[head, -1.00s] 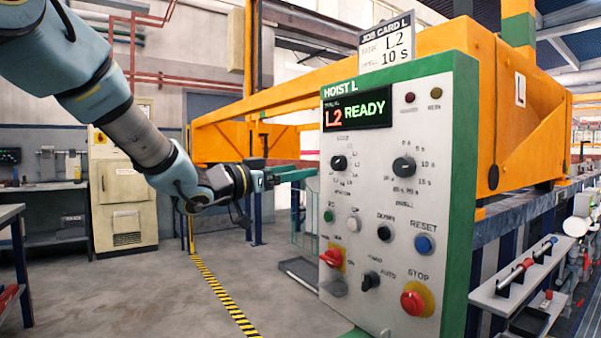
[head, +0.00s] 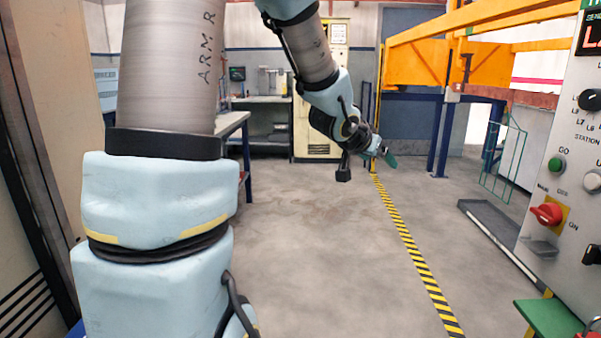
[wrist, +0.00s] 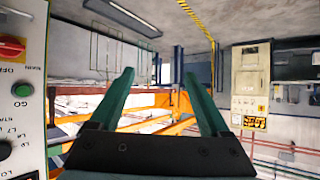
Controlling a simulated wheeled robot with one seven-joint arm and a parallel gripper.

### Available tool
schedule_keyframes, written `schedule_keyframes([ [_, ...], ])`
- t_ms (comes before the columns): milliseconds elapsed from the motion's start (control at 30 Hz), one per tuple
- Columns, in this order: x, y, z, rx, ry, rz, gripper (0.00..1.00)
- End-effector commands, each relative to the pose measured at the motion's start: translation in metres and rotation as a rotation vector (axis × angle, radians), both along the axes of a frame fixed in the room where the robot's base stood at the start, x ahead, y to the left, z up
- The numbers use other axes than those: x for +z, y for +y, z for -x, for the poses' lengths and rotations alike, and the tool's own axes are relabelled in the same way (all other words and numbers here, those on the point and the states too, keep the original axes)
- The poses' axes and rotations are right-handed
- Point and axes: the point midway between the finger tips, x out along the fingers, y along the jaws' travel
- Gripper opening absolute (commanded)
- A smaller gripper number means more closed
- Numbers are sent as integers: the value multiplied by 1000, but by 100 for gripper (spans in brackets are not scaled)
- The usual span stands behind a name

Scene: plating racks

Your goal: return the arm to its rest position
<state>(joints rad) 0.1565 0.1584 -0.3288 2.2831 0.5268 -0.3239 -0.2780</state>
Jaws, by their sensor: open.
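My gripper (head: 389,157) is at the end of my arm in the middle of the head view, held in free air above the floor and left of the control panel. In the wrist view its two green fingers (wrist: 165,100) stand apart with nothing between them. The gripper touches nothing. The nearer arm links fill the left of the head view, with "ARM R" printed on one.
The hoist control panel (head: 560,205) stands at the right, with a red rotary switch (head: 546,214). A yellow-black floor stripe (head: 410,245) crosses open floor. A cream cabinet (head: 318,130), a workbench (head: 235,122) and an orange frame (head: 425,62) stand behind.

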Motion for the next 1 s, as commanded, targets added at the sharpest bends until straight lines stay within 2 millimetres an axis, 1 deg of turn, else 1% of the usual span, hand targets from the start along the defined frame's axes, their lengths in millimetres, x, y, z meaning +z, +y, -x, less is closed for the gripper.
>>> schedule_keyframes([
  [33,-11,34,1,80,57,-54,80],
  [67,-20,54,4,127,96,-87,80],
  [100,-31,80,10,189,152,-127,80],
  [133,-39,100,16,233,195,-155,80],
  [167,-47,119,24,278,243,-183,80],
  [200,-56,143,36,335,308,-214,80],
  [267,-69,175,59,410,411,-253,80],
  [300,-76,193,75,454,476,-274,80],
  [367,-84,215,100,509,574,-294,80],
  [400,-88,226,115,540,632,-303,80],
  [500,-95,243,147,590,748,-311,80],
  [600,-98,249,164,613,813,-310,80],
  [700,-99,251,170,620,835,-311,80],
  [1000,-99,251,169,618,832,-311,80],
])
